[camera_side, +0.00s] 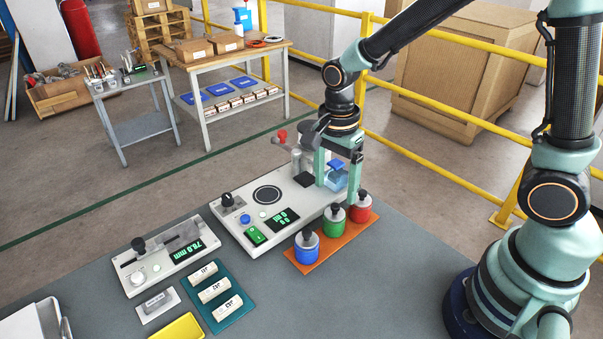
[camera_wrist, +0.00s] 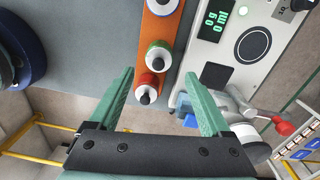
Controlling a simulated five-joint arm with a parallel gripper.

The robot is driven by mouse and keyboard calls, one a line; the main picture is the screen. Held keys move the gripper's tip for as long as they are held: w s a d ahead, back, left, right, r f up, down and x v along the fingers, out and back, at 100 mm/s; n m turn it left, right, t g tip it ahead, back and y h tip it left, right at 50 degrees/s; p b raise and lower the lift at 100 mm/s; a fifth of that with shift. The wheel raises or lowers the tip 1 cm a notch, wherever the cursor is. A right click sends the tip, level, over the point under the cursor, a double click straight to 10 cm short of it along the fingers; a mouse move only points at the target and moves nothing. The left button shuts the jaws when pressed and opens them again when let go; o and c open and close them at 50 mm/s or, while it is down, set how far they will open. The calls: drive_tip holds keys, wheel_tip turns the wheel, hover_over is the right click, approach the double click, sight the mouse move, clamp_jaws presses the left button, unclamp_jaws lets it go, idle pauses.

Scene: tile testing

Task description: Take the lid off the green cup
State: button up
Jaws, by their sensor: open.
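The green cup (camera_side: 333,226) stands upright in the middle of a row of three on an orange tray (camera_side: 312,262). Its grey lid (camera_side: 334,214) with a dark knob is on it. The green cup also shows in the wrist view (camera_wrist: 158,47), with its lid and knob. My gripper (camera_side: 337,188) is open and empty, pointing down, above and behind the cups in the side view. In the wrist view, my gripper (camera_wrist: 160,75) has its two fingers spread wide on either side of the red and green cups' line. Neither finger visibly touches a cup.
The blue cup (camera_side: 307,250) and red cup (camera_side: 360,211), both lidded, flank the green one closely. A white instrument with a green display (camera_side: 284,218) stands beside the tray. The grey table (camera_side: 370,290) in front is clear.

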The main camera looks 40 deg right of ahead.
sight(333, 204)
drive_tip(key=shift+d+f, duration=0.1)
drive_tip(key=shift+f, duration=2.6)
drive_tip(key=c, duration=1.3)
drive_tip(key=shift+r, duration=0.15)
